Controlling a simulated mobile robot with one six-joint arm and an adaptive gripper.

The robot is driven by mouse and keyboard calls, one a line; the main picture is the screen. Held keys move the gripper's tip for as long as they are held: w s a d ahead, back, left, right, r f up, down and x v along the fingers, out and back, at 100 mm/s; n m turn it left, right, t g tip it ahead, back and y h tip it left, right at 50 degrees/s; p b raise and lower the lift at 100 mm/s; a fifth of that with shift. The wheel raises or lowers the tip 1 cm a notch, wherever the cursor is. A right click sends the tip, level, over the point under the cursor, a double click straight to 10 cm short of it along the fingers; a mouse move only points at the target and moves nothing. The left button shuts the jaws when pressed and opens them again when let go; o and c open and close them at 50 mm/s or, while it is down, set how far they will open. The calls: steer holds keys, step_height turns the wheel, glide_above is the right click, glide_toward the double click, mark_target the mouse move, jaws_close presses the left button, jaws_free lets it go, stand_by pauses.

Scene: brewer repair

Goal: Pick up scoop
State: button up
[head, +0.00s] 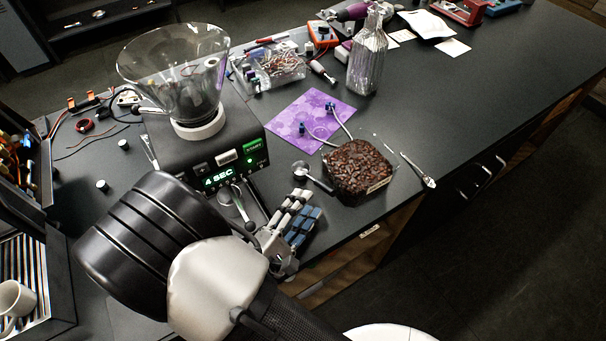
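A small silver scoop (301,169) lies on the dark counter. Its round bowl is toward the brewer, and its handle runs down and right toward the clear container of dark coffee beans (358,168). The handle's end is close to the container; I cannot tell whether they touch. My arm crosses the lower left of the view, in front of the brewer's base.
The brewer (205,150) with a glass funnel (175,75) stands left of the scoop. A purple mat (310,110), parts tray (270,68), glass bottle (368,55) and tweezers (418,172) surround the beans. The right counter is mostly clear.

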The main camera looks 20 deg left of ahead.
mark_target(314, 180)
steer(key=x, duration=0.5)
steer(key=shift+w+d+b, duration=0.1)
steer(key=shift+w+b, duration=0.05)
steer(key=shift+b, duration=0.2)
steer(key=shift+c, duration=0.3)
jaws_close()
